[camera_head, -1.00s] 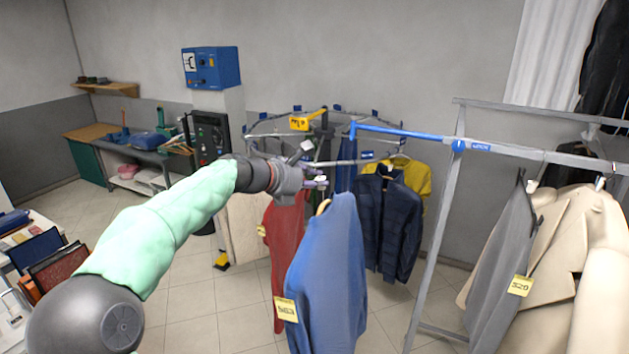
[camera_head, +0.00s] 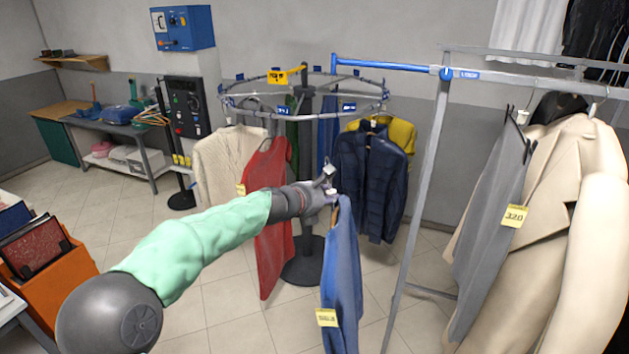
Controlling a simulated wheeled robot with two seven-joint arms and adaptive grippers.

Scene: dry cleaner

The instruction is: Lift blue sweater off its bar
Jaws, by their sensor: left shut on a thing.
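The blue sweater (camera_head: 342,270) hangs from a hanger in front of the round rack, turned nearly edge-on, with a yellow tag (camera_head: 327,317) low on its left side. My left gripper (camera_head: 331,195) is shut on the top of the sweater's hanger, with the sweater hanging below it. The hanger hook is mostly hidden by the fingers. The sweater is apart from the blue bar (camera_head: 385,64) on the rail at upper right. My right gripper is not in view.
The round rack (camera_head: 303,98) behind holds a red garment (camera_head: 271,215), a cream sweater (camera_head: 222,165) and a navy jacket (camera_head: 368,180). A straight rail at right carries grey trousers (camera_head: 492,215) and a beige coat (camera_head: 560,200).

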